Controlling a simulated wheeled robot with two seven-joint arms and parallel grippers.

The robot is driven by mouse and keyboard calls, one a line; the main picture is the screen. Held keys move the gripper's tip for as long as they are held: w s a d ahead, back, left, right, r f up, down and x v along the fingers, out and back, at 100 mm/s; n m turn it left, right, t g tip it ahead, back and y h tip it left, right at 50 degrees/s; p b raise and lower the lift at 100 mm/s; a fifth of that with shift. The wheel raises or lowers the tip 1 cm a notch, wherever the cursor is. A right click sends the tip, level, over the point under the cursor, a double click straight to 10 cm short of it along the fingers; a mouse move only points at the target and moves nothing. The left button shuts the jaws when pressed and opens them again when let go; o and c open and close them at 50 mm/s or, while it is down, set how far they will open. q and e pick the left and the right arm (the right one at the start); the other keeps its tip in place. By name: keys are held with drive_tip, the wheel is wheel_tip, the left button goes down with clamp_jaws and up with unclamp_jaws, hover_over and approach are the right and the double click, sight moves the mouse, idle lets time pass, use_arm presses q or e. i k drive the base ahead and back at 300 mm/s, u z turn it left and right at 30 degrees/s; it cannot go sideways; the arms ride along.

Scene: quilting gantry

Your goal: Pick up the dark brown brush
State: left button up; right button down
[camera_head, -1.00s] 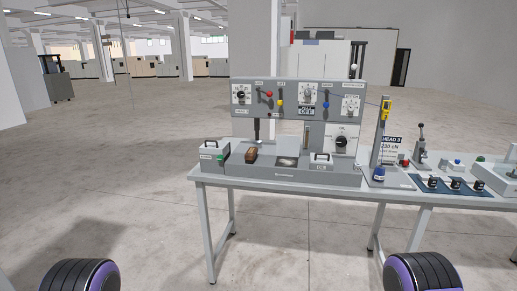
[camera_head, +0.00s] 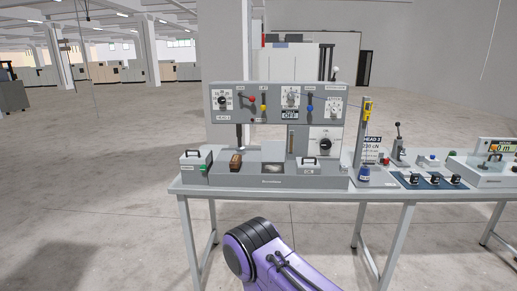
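The dark brown brush (camera_head: 236,161) is a small brown block on the left part of the grey machine's base (camera_head: 262,182), between a grey box with a black handle and a light square plate. Nothing covers it. A purple and black arm link of mine (camera_head: 275,258) shows at the bottom centre, in front of the table and well below the brush. Neither gripper shows in the head view, so I cannot see their fingers.
The grey table (camera_head: 405,194) carries the machine with its knob panel (camera_head: 275,100). The floor left of the table is clear.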

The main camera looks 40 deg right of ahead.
sight(235, 162)
drive_tip(key=i, duration=7.45)
drive_tip(key=z, duration=4.95)
drive_tip(key=i, duration=1)
drive_tip(key=z, duration=0.05)
